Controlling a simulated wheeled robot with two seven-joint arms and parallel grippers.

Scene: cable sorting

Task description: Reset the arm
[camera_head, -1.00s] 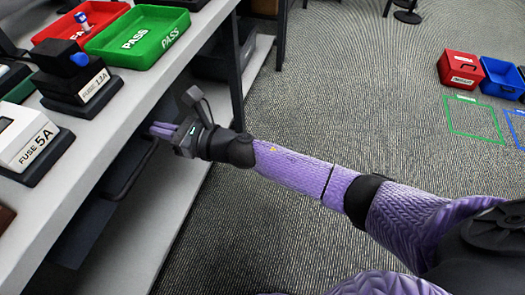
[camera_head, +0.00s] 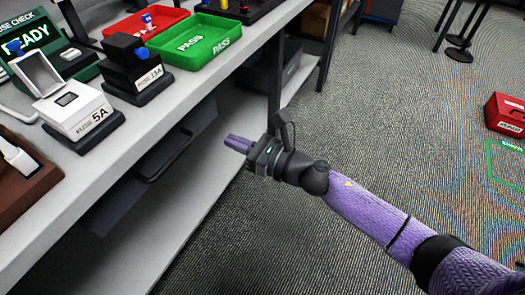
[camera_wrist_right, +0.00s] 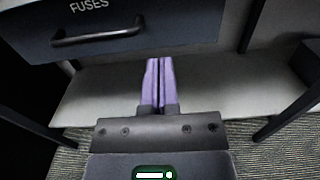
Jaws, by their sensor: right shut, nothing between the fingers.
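My right gripper (camera_head: 238,144) is at the middle of the head view, beside the bench's front edge and lower than its top. Its purple fingers are closed together with nothing between them, pointing left toward the bench. In the right wrist view the gripper (camera_wrist_right: 158,62) also shows its two fingers side by side, over a light lower shelf (camera_wrist_right: 90,95). My right arm stretches from the lower right of the head view, apart from the bench. My left gripper is in neither view.
The bench (camera_head: 190,100) holds a FUSE 5A box (camera_head: 78,110), a FUSE 13A box (camera_head: 135,65), a green PASS tray (camera_head: 232,50) and a red tray (camera_head: 175,18). A FUSES drawer (camera_wrist_right: 120,30) is beneath. A red toolbox (camera_head: 507,115) stands on the open carpet.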

